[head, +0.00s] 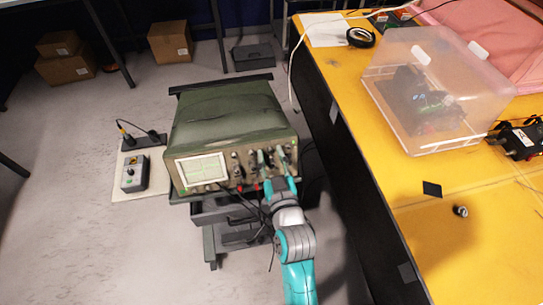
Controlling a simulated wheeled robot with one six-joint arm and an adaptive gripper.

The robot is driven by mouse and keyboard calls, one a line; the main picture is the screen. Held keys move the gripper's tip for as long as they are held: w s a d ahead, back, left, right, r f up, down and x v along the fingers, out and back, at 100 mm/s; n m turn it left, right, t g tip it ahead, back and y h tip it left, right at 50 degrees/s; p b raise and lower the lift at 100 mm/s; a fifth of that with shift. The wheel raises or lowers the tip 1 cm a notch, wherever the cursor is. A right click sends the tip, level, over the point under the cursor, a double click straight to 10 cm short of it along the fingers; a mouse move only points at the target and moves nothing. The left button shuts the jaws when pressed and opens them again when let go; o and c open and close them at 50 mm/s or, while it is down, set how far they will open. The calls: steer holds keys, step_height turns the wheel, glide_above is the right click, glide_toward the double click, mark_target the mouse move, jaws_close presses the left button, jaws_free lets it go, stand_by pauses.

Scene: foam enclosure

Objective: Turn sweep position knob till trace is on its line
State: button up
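A green oscilloscope (228,122) stands on a dark cart, its front panel facing me. Its lit screen (202,170) is at the left of the panel and shows a pale grid; the trace and its line are too small to make out. Several knobs and the panel controls (238,168) lie to the right of the screen. My gripper (273,160) is at the right part of the panel, its two fingers apart in front of the controls. The sweep position knob cannot be told apart from the others, and my fingers hide part of the panel. Contact with a knob is unclear.
Cables hang below the panel beside my arm. A grey switch box (134,173) lies on a pale board at left. A yellow table (400,190) with a clear plastic box (437,88) stands close at right. Cardboard boxes (170,42) and open floor lie behind.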

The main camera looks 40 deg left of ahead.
jaws_close()
steer(key=shift+m, duration=0.5)
stand_by(0.5)
steer(key=shift+s+a+m+t+h, duration=0.1)
steer(key=shift+m+t+h, duration=0.2)
steer(key=shift+m, duration=0.6)
steer(key=shift+s+a+m+t+h, duration=0.1)
steer(key=shift+m+t+h, duration=0.15)
steer(key=shift+m, duration=0.65)
steer(key=shift+m+t+h, duration=0.45)
steer(key=shift+m+h, duration=0.4)
steer(key=shift+m, duration=1.85)
jaws_free()
